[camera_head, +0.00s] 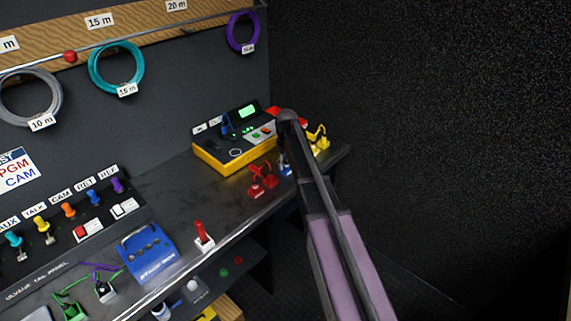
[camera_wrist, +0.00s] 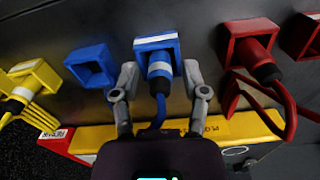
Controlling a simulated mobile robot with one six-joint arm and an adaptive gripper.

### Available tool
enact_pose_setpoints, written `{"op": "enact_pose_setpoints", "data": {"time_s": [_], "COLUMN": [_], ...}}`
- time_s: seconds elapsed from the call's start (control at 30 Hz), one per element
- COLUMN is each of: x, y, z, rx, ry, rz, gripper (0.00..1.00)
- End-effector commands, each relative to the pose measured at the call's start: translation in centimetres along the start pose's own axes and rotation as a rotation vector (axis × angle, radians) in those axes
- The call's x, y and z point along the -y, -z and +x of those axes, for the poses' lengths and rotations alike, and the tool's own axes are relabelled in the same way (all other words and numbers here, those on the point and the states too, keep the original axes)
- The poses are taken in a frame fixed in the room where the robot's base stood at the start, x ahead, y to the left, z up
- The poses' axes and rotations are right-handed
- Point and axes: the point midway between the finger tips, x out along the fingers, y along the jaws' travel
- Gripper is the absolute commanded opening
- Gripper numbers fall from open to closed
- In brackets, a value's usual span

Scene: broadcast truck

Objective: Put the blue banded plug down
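The blue banded plug (camera_wrist: 159,66) has a white band and sits in a blue square holder (camera_wrist: 141,46) with a white strip on its edge. Its blue cable runs back toward my gripper. My gripper (camera_wrist: 160,76) has one finger on each side of the plug, with gaps showing between fingers and plug, so it is open around it. A second blue square holder (camera_wrist: 90,67), to the left, looks empty. In the head view my arm covers most of this spot; only a bit of blue (camera_head: 286,170) shows beside it.
A yellow plug and holder (camera_wrist: 35,76) are on the left, and a red plug in a red holder (camera_wrist: 252,50) with looping red cable stands close on the right. The yellow tester box (camera_head: 235,150) lies behind. A blue stage box (camera_head: 147,252) sits farther left on the counter.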

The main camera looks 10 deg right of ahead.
Motion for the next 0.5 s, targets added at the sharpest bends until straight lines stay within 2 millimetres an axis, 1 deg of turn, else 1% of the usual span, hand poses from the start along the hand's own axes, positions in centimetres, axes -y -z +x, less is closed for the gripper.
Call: {"op": "enact_pose_setpoints", "data": {"time_s": [0.3, 0.5], "x": [-0.01, -0.01], "y": [-0.01, -0.01], "z": [-0.03, -0.45], "rx": [0.000, 0.000], "ry": [0.000, 0.000], "rz": [0.000, 0.000], "gripper": [0.62, 0.62]}}
